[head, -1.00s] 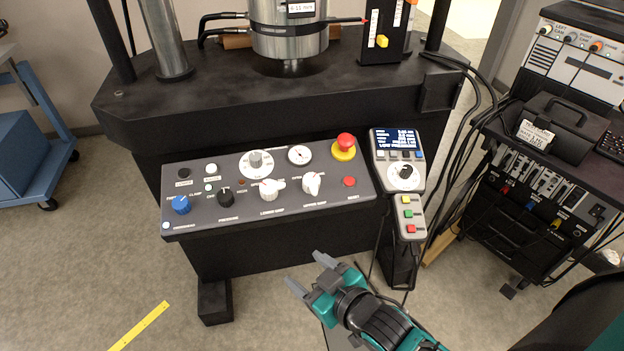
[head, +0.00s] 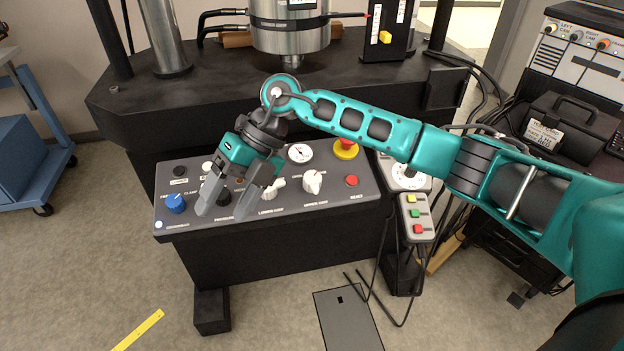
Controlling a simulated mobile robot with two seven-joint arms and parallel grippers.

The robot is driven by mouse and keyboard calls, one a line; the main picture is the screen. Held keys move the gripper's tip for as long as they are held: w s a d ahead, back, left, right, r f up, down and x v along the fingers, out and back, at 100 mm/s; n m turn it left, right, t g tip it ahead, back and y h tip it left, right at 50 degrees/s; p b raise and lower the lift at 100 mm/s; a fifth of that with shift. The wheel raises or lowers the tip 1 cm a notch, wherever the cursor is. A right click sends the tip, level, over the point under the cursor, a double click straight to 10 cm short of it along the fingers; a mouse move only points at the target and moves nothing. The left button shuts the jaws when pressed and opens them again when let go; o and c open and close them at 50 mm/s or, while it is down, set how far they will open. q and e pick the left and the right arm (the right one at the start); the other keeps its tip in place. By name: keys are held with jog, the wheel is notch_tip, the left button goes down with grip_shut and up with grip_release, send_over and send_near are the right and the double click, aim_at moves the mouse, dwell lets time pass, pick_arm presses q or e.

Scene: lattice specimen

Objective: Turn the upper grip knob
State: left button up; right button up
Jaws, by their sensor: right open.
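The upper grip knob (head: 312,182) is a white knob on the right half of the grey sloped control panel (head: 345,200), above its "upper grip" label. It is in plain view with nothing touching it. My right gripper (head: 223,212) is open and empty, fingers pointing down over the left-middle of the panel. It is well left of the upper grip knob. Its fingers appear on either side of the black pressure knob, which they partly hide; I cannot tell the height above the panel. The white lower grip knob (head: 273,188) lies just right of the fingers. My left gripper is not in view.
A blue knob (head: 175,204) is at the panel's left, a red button (head: 351,181) at its right. A red-topped emergency stop with a yellow base (head: 346,150) is partly hidden by my arm. A button pendant (head: 416,214) hangs beside the panel. Black machine columns stand behind.

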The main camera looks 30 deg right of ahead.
jog(key=w+d+r+t+h, duration=0.15)
jog(key=w+d+h, duration=0.35)
jog(key=d, duration=0.5)
jog(key=m+h+b, duration=0.1)
jog(key=m+h, duration=0.1)
jog(key=h, duration=0.2)
send_near(312, 176)
jog(key=shift+t, duration=0.25)
jog(key=f, duration=0.3)
jog(key=f+b, duration=0.1)
jog(key=f, duration=0.6)
jog(key=shift+s+d, duration=0.2)
jog(key=shift+d, duration=0.15)
jog(key=shift+c, duration=0.4)
jog(key=shift+r, duration=0.1)
jog(key=c, duration=1)
